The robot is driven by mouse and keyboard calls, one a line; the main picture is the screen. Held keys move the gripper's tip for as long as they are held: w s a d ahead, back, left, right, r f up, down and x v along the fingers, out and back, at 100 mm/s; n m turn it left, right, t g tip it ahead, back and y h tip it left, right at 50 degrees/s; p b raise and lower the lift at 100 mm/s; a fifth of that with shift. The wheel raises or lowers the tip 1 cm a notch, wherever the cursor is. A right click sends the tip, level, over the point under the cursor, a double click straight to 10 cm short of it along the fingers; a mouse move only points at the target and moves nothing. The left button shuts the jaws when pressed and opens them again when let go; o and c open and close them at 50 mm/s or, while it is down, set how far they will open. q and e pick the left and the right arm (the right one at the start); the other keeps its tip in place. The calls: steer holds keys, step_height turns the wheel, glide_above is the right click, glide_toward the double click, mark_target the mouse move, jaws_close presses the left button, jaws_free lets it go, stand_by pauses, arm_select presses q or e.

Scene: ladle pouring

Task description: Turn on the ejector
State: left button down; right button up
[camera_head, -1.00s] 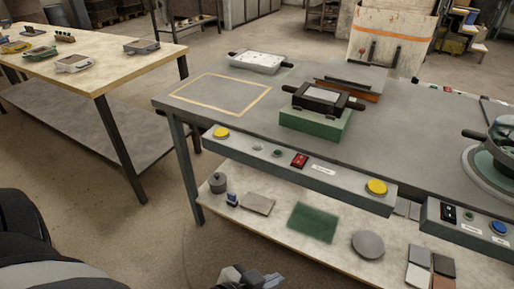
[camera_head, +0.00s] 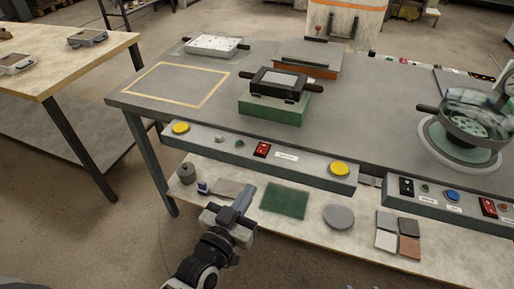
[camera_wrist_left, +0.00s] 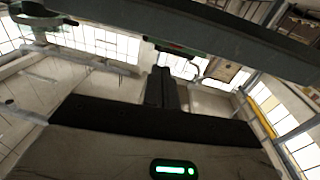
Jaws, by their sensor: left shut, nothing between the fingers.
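A long grey control panel (camera_head: 215,143) runs along the bench front, with yellow buttons at both ends, small knobs and a red switch (camera_head: 262,149) beside a white label. A second panel (camera_head: 472,208) at the right has a black switch (camera_head: 407,186), a blue button (camera_head: 452,195) and another red switch (camera_head: 488,206). The labels are too small to read, so I cannot tell which switch is the ejector's. My left gripper (camera_head: 240,203) is shut and empty, in front of and below the long panel, touching no switch. Its closed fingers also show in the left wrist view (camera_wrist_left: 161,88).
The lower shelf (camera_head: 325,243) holds a green pad (camera_head: 285,201), a grey disc (camera_head: 338,216) and several small tiles. On the bench (camera_head: 365,125) stand a green block (camera_head: 273,108) with a black mould and a round device (camera_head: 470,130). A wooden table (camera_head: 70,60) is at left.

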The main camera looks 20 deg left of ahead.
arm_select(q)
steer(key=r, duration=0.1)
steer(key=w+a+r+t+y, duration=0.1)
steer(key=w+r+n+t, duration=0.1)
steer(key=shift+a+y, duration=0.3)
steer(key=shift+y, duration=0.1)
arm_select(e)
steer(key=shift+w+d, duration=0.15)
steer(key=shift+d, duration=0.05)
arm_select(q)
steer(key=shift+w, duration=0.1)
steer(key=r+b, duration=0.2)
glide_above(257, 155)
steer(key=s, duration=0.2)
steer(key=shift+w+d, duration=0.1)
steer(key=shift+d, duration=0.25)
step_height(257, 155, down, 3)
steer(key=b, duration=0.3)
steer(key=shift+w+r, duration=0.1)
steer(key=shift+r, duration=0.05)
steer(key=shift+f+b, duration=0.6)
steer(key=shift+b, duration=0.05)
arm_select(e)
steer(key=shift+w+a+f+m+t+y, duration=0.15)
steer(key=shift+a+f, duration=0.15)
steer(key=shift+f, duration=0.25)
steer(key=shift+a+f+m+t+y, duration=0.15)
steer(key=shift+a+f, duration=0.15)
steer(key=shift+f, duration=0.2)
steer(key=shift+r, duration=0.1)
